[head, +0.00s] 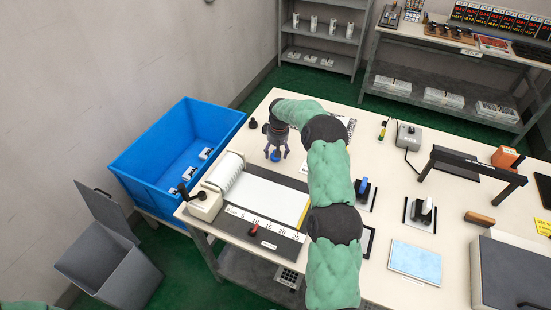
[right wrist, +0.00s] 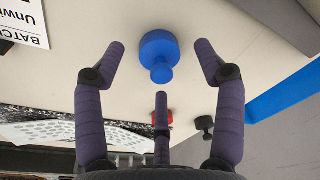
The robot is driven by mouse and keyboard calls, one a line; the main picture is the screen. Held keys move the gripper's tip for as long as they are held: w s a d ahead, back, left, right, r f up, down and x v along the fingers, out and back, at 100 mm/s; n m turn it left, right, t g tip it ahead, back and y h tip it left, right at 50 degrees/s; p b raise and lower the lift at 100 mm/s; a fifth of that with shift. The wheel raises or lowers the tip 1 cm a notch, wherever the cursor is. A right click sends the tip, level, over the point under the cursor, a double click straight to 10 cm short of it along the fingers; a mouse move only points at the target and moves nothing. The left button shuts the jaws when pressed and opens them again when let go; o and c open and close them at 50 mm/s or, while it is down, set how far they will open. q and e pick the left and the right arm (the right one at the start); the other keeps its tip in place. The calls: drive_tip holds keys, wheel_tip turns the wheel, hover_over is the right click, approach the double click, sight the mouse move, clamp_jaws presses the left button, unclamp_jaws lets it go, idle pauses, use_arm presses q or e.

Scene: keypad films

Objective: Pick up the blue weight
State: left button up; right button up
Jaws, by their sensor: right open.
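The blue weight (head: 275,156) stands on the white table and shows between the fingers of my right gripper (head: 276,151). In the right wrist view the blue weight (right wrist: 159,48) has a wide round body and a narrower knob. It lies between the two spread outer fingers of my right gripper (right wrist: 161,62), with clear gaps on both sides. The third finger is below it in the picture. The right gripper is open and empty. My left gripper is not in view.
A red object (right wrist: 162,117) is partly hidden behind the third finger, with a black knobbed piece (right wrist: 204,124) beside it. A paper roll device (head: 240,180) stands close in front of the gripper. A blue bin (head: 150,150) stands left of the table.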

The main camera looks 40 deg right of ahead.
drive_tip(key=shift+w+f, duration=0.2)
drive_tip(key=shift+f, duration=1)
drive_tip(key=shift+r, duration=0.1)
clamp_jaws()
